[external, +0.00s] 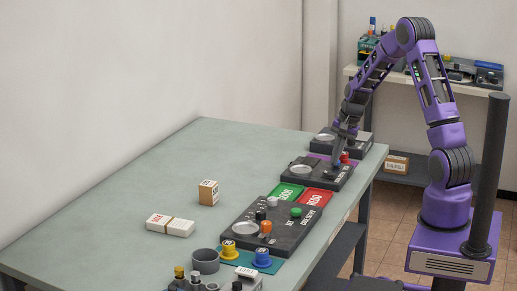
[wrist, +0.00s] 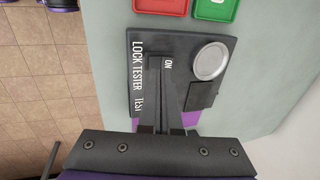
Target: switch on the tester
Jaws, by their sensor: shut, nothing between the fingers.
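The lock tester (external: 310,178) is a dark flat box with a round silver plate, standing toward the far right part of the bench. The wrist view shows the tester (wrist: 148,42) close up, with LOCK TESTER, ON and TEST lettering, the silver plate (wrist: 209,60) and a dark block (wrist: 202,95). My gripper (external: 335,171) is shut and empty, pointing down over the tester. The switch is not visible, apparently behind the fingers. A red knob (external: 345,157) shows beside the gripper.
A green tray (external: 286,193) and a red tray (external: 316,198) lie beside the tester. Nearer stands another dark panel (external: 271,242) with knobs. Another dark device (external: 325,136) is behind. The bench's left back is clear.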

